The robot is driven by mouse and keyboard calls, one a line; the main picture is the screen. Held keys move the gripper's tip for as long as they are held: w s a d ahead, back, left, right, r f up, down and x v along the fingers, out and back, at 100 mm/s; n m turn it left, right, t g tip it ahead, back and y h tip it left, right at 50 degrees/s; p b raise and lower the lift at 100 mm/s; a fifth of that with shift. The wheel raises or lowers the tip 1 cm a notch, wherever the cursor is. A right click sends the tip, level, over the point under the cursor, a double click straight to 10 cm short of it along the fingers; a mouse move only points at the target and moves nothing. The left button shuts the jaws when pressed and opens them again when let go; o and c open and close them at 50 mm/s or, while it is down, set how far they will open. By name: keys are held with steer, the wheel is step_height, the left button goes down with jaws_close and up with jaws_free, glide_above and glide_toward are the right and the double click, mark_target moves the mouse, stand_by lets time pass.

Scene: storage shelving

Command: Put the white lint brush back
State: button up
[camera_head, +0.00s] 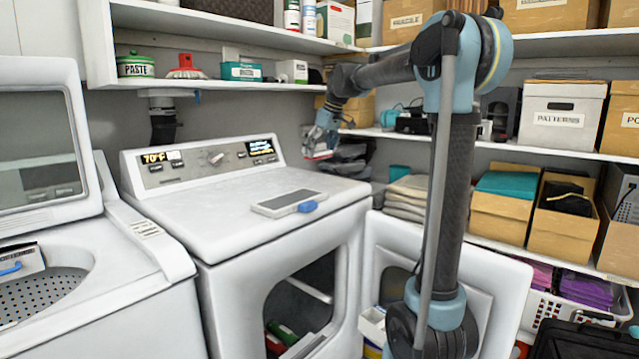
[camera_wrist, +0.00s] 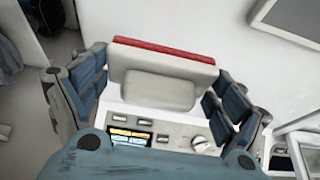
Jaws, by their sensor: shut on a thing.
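The white lint brush (camera_wrist: 152,92), a pale block with a red strip along its far edge, is between the blue-padded fingers of my gripper (camera_wrist: 160,85) in the wrist view. The gripper is shut on it. In the head view, my gripper (camera_head: 322,138) is beyond the back right corner of the washer-like machine, with a small white and red part of the brush (camera_head: 321,155) showing beneath it. The fingers hide the brush's sides. The brush is held up in the air, in front of the shelving.
A flat grey panel with a blue handle (camera_head: 290,203) lies on the white machine (camera_head: 215,235). A red item (camera_head: 186,68), a green paste tin (camera_head: 136,66) and a teal box (camera_head: 241,71) stand on the upper shelf. Dark folded cloth (camera_head: 348,160) lies near my gripper. The right shelves hold several boxes.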

glide_above(316, 183)
steer(key=s+d, duration=0.1)
step_height(316, 183, down, 4)
steer(key=shift+d+f, duration=0.1)
steer(key=shift+d, duration=0.05)
steer(key=shift+s+f, duration=0.15)
steer(key=shift+f, duration=2.55)
steer(key=o, duration=1.4)
steer(key=shift+c, duration=0.2)
